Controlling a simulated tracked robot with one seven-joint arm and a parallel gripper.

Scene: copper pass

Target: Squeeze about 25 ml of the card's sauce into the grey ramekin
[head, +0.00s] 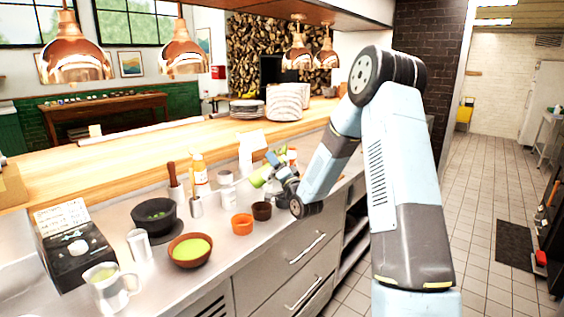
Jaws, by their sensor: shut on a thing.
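My gripper (278,168) is shut on a green squeeze bottle (260,176), which it holds tilted above the steel counter. A small dark ramekin (262,211) stands below it, near the counter's front edge; its exact colour is hard to tell, and I see no clearly grey ramekin. An orange ramekin (242,225) stands just left of the dark one. A white card (251,148) stands behind the gripper; its writing cannot be read. A printed sheet (62,218) stands on a black box at the left, too small to read. Whether sauce is flowing is not visible.
A yellowish bottle (199,178), a metal cup (196,207), a white tub (226,179), a black mortar (155,214), a brown bowl of green sauce (190,250) and a glass jug (110,287) crowd the counter's left.

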